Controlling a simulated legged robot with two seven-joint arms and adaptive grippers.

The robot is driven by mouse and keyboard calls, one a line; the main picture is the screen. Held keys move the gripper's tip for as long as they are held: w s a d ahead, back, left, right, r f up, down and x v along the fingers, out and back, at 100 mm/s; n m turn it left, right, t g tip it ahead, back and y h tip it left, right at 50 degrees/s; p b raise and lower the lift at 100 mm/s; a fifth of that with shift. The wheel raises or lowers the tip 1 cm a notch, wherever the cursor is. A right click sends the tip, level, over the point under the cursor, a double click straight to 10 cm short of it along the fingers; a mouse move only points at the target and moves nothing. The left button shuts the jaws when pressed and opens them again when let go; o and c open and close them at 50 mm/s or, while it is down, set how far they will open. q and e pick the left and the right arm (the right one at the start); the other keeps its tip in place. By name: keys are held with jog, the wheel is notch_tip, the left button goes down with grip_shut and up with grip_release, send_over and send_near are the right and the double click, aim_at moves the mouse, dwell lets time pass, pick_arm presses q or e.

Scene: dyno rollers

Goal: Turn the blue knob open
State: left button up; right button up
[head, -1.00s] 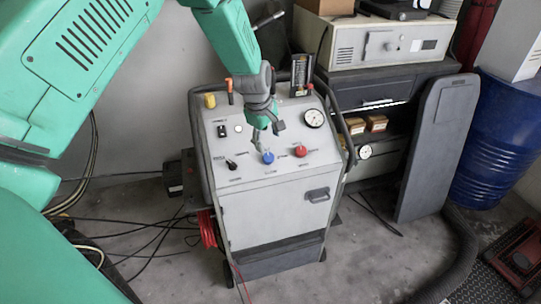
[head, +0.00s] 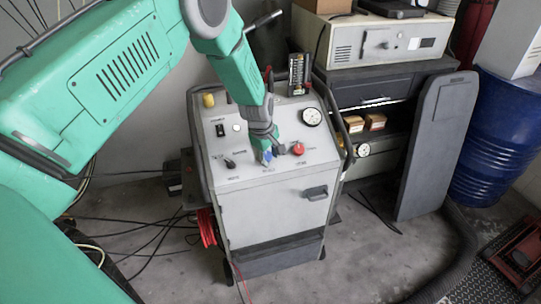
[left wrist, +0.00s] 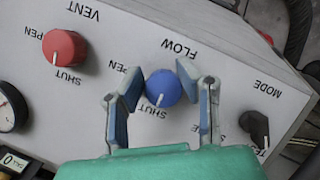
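The blue knob (left wrist: 163,87) is on the sloped panel of the grey cart, under the label FLOW. Its white mark points down toward the word SHUT in the left wrist view. My left gripper (head: 264,150) is over the knob in the head view and mostly hides it. In the left wrist view the left gripper's (left wrist: 157,85) two blue-padded fingers are apart, one on each side of the knob. The fingertips are very close to its sides; I cannot tell whether they touch. My right gripper is not in view.
A red knob (left wrist: 65,48) labelled VENT and a black MODE knob (left wrist: 255,128) flank the blue one. A gauge (head: 311,116) sits on the panel's upper right. A bar handle (head: 316,193) is on the cart's front. A shelf unit and blue barrel (head: 490,140) stand to the right.

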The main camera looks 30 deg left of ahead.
pick_arm(q)
jog(key=shift+w+a+r, duration=0.2)
jog(key=shift+w+a, duration=0.05)
jog(key=shift+a, duration=0.5)
jog(key=shift+w+d+r+m+g, duration=0.1)
jog(key=shift+d+m+g, duration=0.15)
jog(key=shift+m, duration=0.75)
jog(key=shift+a+m+g+y+b, duration=0.2)
jog(key=shift+m+g+y+b, duration=0.35)
jog(key=shift+m, duration=0.65)
jog(key=m+g+y+b, duration=0.1)
jog(key=m, duration=0.2)
jog(key=shift+o, duration=0.2)
jog(key=m, duration=0.2)
jog(key=m+y+b, duration=0.1)
jog(key=m, duration=0.1)
jog(key=shift+g+y, duration=0.25)
jog(key=shift+g, duration=0.15)
jog(key=shift+m+b, duration=0.35)
jog(key=shift+m, duration=0.35)
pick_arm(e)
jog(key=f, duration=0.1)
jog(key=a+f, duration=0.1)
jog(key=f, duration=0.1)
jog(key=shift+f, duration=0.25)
pick_arm(q)
jog(key=shift+s+d+f, duration=0.25)
jog(key=shift+f, duration=0.1)
